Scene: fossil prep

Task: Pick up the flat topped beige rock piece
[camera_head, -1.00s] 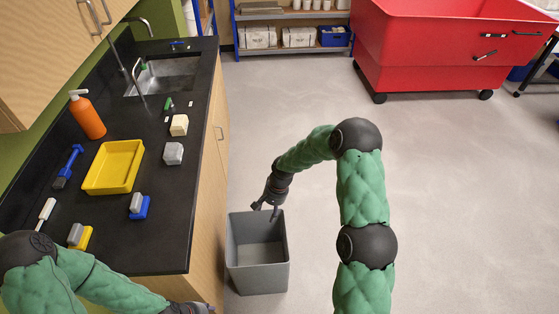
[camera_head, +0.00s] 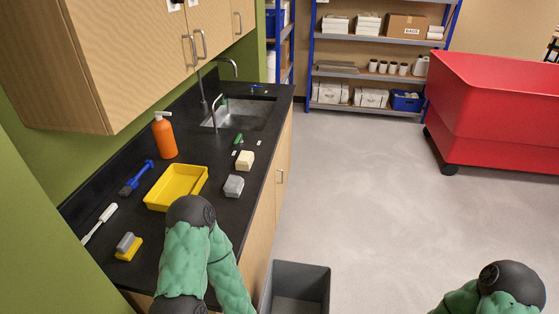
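The beige rock piece (camera_head: 244,160) with a flat top sits on the black counter (camera_head: 258,135), toward the sink and near the counter's front edge. A grey rock piece (camera_head: 233,186) lies just nearer to me. My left arm reaches over the near part of the counter, short of both rocks; its gripper is hidden or out of the picture. My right arm shows only at the bottom right, and its gripper is out of the picture.
A yellow tray (camera_head: 150,204), orange bottle (camera_head: 164,136), blue brush (camera_head: 136,179) and grey-and-yellow block (camera_head: 127,246) are on the counter. A grey bin (camera_head: 300,267) stands on the floor. A red cart (camera_head: 495,120) is at right. Cabinets (camera_head: 130,60) overhang the counter.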

